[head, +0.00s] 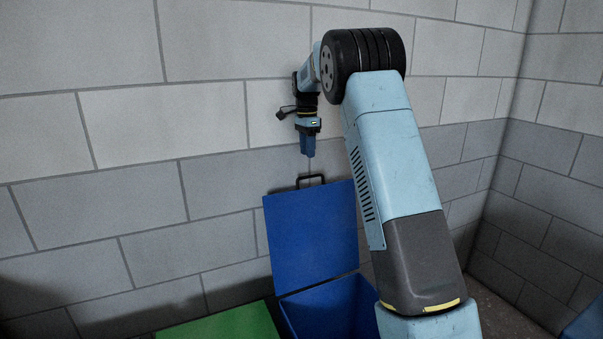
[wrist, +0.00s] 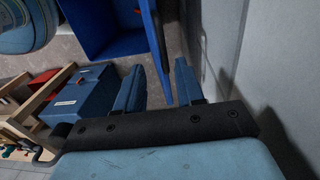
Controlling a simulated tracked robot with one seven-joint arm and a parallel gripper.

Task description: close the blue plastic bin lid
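The blue plastic bin (head: 325,305) stands by the wall with its lid (head: 312,230) raised upright at the back. A black handle (head: 311,178) sits on the lid's top edge. My gripper (head: 308,155) points down just above the handle, with a small gap visible in the head view. In the wrist view my gripper (wrist: 160,75) has its two blue fingers apart. The lid's narrow edge (wrist: 157,45) lines up between them, and the bin's interior (wrist: 100,25) shows beyond. I see no contact between fingers and handle.
The grey block wall (head: 130,180) is close behind the lid. A green panel (head: 230,325) lies left of the bin. A blue box with a white label (wrist: 80,95) and a wooden frame (wrist: 45,95) stand at left in the wrist view. Another blue object (head: 585,325) is at lower right.

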